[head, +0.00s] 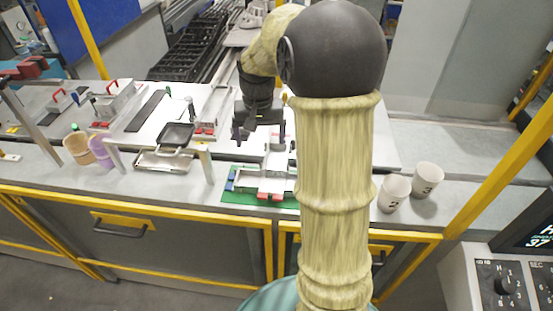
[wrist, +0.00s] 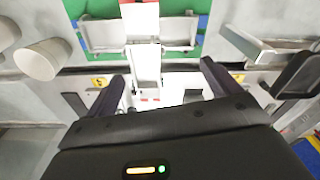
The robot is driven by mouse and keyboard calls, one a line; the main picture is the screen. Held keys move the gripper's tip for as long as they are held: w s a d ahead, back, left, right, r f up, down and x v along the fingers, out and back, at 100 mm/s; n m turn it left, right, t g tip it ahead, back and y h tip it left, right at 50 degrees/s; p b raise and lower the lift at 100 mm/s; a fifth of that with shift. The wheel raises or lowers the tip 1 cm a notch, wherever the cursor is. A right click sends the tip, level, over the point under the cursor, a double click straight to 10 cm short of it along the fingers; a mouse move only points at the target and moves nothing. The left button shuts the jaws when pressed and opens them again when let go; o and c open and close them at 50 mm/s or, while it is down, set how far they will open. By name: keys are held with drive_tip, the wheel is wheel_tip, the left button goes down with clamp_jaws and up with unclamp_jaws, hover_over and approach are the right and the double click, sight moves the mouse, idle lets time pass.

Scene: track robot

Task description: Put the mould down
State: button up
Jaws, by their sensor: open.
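My gripper (head: 244,132) is open above the bench, and my arm hides part of the area to its right in the head view. In the wrist view the two dark fingers of my gripper (wrist: 163,72) are apart, with no object clearly held between them. A pale metal frame with red and blue ends, perhaps the mould (head: 262,184), rests on a green mat (head: 232,196) near the bench's front. The frame also shows in the wrist view (wrist: 105,36), beyond the fingertips. A black square tray (head: 177,135) sits above a shallow metal tray (head: 162,162) to the left.
Two white numbered cups (head: 394,192) stand on the right of the bench. A tan cup (head: 78,149) and a lilac cup (head: 101,151) stand at the left. Several metal fixtures with red clamps fill the back left. The grey surface at the right back is clear.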

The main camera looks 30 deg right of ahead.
drive_tip(key=w+d+r+m, duration=0.2)
drive_tip(key=w+d+r, duration=0.1)
drive_tip(key=d, duration=0.3)
drive_tip(key=shift+w+d+r+g, duration=0.3)
drive_tip(key=shift+w+r+g, duration=0.1)
drive_tip(key=shift+r, duration=0.2)
drive_tip(key=p, duration=0.3)
hover_over(276, 161)
drive_tip(key=f, duration=1.2)
drive_tip(key=shift+s+a+f, duration=0.15)
drive_tip(key=shift+s, duration=0.05)
drive_tip(key=shift+f+p, duration=0.1)
drive_tip(key=shift+p, duration=0.2)
drive_tip(key=shift+w+f+p, duration=0.15)
drive_tip(key=shift+f+p, duration=1)
drive_tip(key=shift+f, duration=1.35)
drive_tip(key=shift+c, duration=0.2)
